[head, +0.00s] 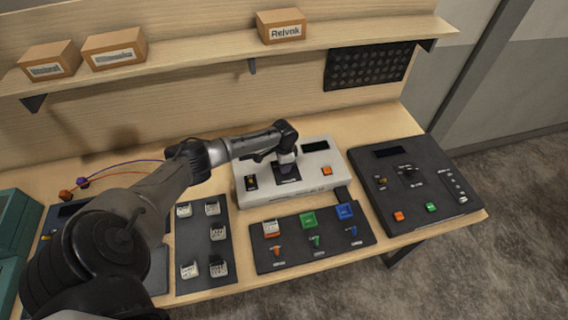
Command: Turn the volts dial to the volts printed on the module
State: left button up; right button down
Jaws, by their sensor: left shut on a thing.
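My left gripper (287,162) reaches down from the left onto the white console (250,193). It is shut at a dark square patch (288,180) on the console's top, where the dial sits. The dial is mostly hidden by the fingers, and its setting cannot be read. The console also has a small dark display (315,147), an orange button (327,171) and a black switch plate (251,183). Several small white modules (212,209) stand on a dark panel to the left. Their print is too small to read. My right gripper is not in view.
A black panel (290,255) with orange, green and blue blocks and levers lies in front of the console. A dark control box (420,212) stands at the right. Teal drawers (12,225) are at the left. A shelf (200,62) with cardboard boxes runs above.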

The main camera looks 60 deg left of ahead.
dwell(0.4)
pick_arm(q)
jog(key=o, duration=0.9)
jog(key=shift+r, duration=0.5)
notch_tip(320, 180, up, 13)
jog(key=shift+f, duration=0.1)
